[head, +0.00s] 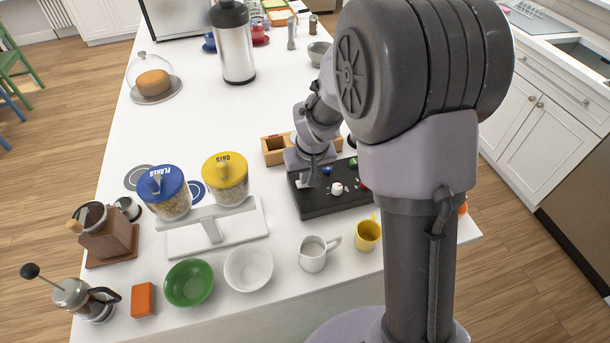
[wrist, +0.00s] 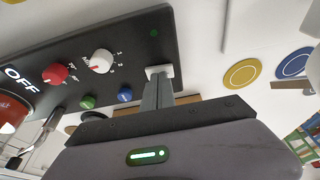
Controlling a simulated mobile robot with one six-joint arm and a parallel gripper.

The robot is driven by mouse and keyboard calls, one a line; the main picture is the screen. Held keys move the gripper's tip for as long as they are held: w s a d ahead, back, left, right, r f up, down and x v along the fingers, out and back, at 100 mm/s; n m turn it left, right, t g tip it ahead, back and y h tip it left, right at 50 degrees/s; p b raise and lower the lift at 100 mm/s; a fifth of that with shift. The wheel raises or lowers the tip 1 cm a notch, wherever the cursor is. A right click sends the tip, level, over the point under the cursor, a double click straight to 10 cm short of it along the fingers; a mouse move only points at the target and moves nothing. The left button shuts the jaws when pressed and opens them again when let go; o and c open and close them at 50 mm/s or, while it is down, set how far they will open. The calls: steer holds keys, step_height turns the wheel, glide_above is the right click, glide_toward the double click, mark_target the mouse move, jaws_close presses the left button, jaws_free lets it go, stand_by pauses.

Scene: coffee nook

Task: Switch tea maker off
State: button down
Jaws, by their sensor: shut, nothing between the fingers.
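The black control panel (head: 318,208), seemingly the tea maker's, lies on the white counter. In the wrist view the panel (wrist: 125,32) bears a white dial (wrist: 101,62), a red dial (wrist: 55,74), a green button (wrist: 87,102), a blue button (wrist: 124,94) and a dark green dot (wrist: 154,33). Large white OFF lettering (wrist: 20,77) shows at its left end. A small white block-like part (wrist: 160,70) sits near its other end. My gripper (wrist: 158,84) is shut and empty, its tips at this white part; I cannot tell if they touch. In the head view my gripper (head: 307,182) is over the panel's left end.
A wooden box (head: 276,150) stands behind the panel. Yellow-lidded (head: 226,170) and blue-lidded (head: 163,184) jars stand to the left. A white mug (head: 313,257) and yellow mug (head: 368,235) stand in front. The counter's far middle is clear.

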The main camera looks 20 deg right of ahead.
step_height(320, 180, up, 4)
steer(key=p, duration=0.2)
steer(key=shift+w+d+p, duration=0.1)
steer(key=shift+p, duration=0.25)
steer(key=d+p+v, duration=0.1)
steer(key=p+v, duration=0.1)
steer(key=v, duration=0.7)
steer(key=shift+s+r, duration=0.3)
steer(key=shift+d, duration=0.15)
steer(key=s+a+m+t+y+b, duration=0.1)
steer(key=s+b, duration=0.4)
steer(key=s, duration=0.6)
steer(key=s+a+m+t+y+b, duration=0.1)
steer(key=s+a+m+b, duration=0.2)
steer(key=s, duration=0.8)
steer(key=shift+s+a+r+t+b, duration=0.2)
steer(key=shift+a+r+t+b, duration=0.15)
steer(key=shift+a+b, duration=0.9)
